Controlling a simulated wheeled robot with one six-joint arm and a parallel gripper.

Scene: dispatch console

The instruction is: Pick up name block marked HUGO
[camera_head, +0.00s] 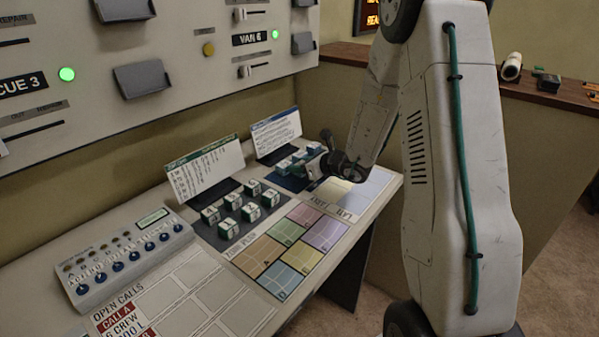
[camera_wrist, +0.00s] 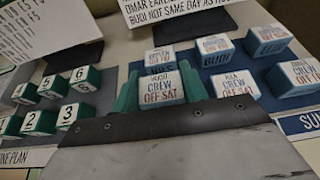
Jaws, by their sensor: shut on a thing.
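My gripper (camera_wrist: 159,92) has green fingers shut on a white-topped block (camera_wrist: 163,88) in the wrist view. Its small top line looks like HUGO, with "CREW OFF SAT" below. I cannot tell whether it still touches the dark blue mat (camera_wrist: 211,91). Similar name blocks stand around it: one directly behind (camera_wrist: 161,59), one marked BUDI (camera_wrist: 215,50), one to the right (camera_wrist: 237,84), and others at the right edge (camera_wrist: 296,77). In the head view my gripper (camera_head: 322,166) is over the blue mat's blocks, and the held block is hidden.
Green numbered blocks (camera_head: 228,228) stand on a dark mat left of my gripper. Two white cards (camera_head: 205,168) (camera_head: 276,134) stand behind the mats. A knob box (camera_head: 125,255) sits at the left. Coloured plan squares (camera_head: 283,232) lie clear in front.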

